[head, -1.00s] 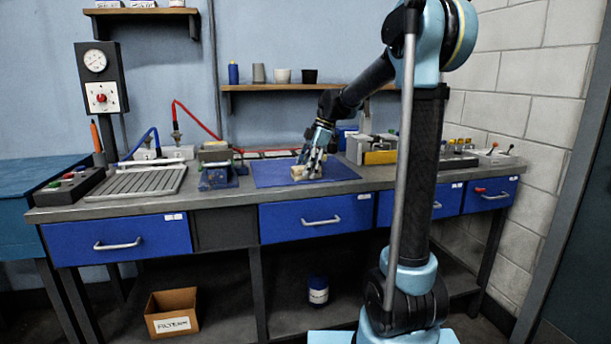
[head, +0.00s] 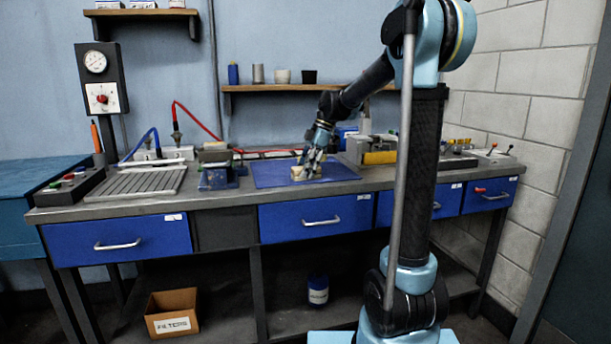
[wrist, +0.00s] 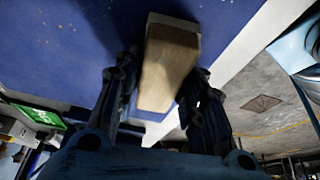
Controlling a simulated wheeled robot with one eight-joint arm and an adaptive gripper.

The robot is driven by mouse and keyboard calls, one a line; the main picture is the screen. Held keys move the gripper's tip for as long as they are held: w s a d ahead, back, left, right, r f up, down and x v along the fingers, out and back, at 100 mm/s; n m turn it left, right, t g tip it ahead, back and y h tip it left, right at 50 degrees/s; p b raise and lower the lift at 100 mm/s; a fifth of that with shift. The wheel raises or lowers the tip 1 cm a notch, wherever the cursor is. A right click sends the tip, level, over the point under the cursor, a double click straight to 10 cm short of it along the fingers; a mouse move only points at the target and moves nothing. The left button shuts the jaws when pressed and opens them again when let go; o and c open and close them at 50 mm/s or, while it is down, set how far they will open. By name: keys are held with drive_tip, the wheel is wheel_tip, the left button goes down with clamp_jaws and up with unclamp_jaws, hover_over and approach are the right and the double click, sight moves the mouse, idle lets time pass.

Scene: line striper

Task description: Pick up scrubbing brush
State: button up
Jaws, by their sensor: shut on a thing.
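The scrubbing brush appears as a tan, wooden-looking block (wrist: 168,65) between the two fingers of my gripper (wrist: 160,95) in the wrist view. My gripper is shut on it, one dark finger on each side. In the head view my gripper (head: 312,168) is low over the blue mat (head: 272,173) on the workbench, and the small tan brush (head: 298,173) shows at its fingertips. The bristles are not clearly visible. I cannot tell whether the brush touches the mat.
A small vise-like device (head: 217,168) stands left of the mat. A grey tray with a yellow front (head: 378,157) stands to its right. A wall shelf (head: 300,87) with cups hangs behind. The bench's front edge (head: 310,190) is close to the mat.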

drive_tip(key=shift+s+f, duration=0.1)
wheel_tip(320, 180, up, 10)
drive_tip(key=shift+r, duration=0.25)
idle(0.4)
